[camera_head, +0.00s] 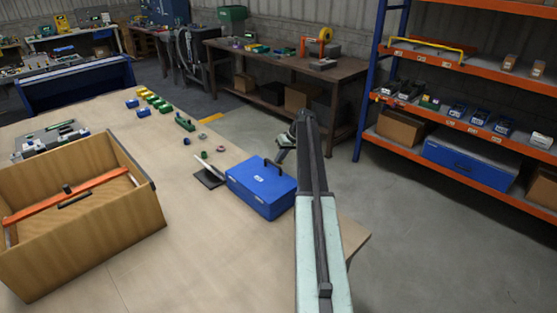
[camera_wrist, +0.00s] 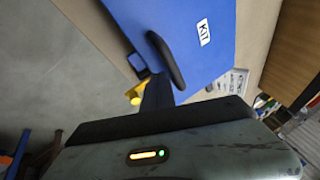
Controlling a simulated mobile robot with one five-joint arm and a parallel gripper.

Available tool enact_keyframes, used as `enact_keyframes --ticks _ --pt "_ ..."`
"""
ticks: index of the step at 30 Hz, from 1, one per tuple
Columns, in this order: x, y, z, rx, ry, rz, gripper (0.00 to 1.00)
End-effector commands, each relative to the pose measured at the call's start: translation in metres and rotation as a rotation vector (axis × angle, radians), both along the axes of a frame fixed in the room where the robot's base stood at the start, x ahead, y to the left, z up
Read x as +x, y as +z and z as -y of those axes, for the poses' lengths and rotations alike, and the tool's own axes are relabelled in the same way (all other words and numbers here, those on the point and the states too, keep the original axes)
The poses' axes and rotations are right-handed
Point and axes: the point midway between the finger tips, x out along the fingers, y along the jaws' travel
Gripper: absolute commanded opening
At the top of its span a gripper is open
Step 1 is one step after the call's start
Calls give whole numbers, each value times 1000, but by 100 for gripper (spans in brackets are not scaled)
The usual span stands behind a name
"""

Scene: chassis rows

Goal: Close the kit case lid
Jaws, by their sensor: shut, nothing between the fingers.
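The blue kit case (camera_head: 262,190) stands on the near wooden table, close to its right edge. Its lid looks down flat on the body, with no gap that I can make out. A dark handle shows at its top, and small light marks on its side. In the wrist view the blue case (camera_wrist: 185,35) fills the upper middle, with a white KIT label (camera_wrist: 203,29) and the dark curved handle (camera_wrist: 166,60). My gripper (camera_head: 284,146) is just beyond the case's far right corner. In the wrist view my gripper (camera_wrist: 157,92) is shut and empty, near the handle; contact is unclear.
A wooden crate (camera_head: 128,218) with an orange bar stands at the left of the table. A dark flat item (camera_head: 209,178) with a pale sheet lies left of the case. Several small coloured parts lie farther back. An orange shelf rack (camera_head: 470,128) stands at right, across open floor.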

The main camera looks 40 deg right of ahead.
Motion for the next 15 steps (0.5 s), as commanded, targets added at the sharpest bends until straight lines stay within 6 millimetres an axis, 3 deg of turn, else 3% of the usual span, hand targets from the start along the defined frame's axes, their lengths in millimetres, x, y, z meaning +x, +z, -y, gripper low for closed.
enact_keyframes --ticks 8,15 --pt "-2 6 1 0 0 0 0" --pt "-14 43 9 1 -2 -1 0"
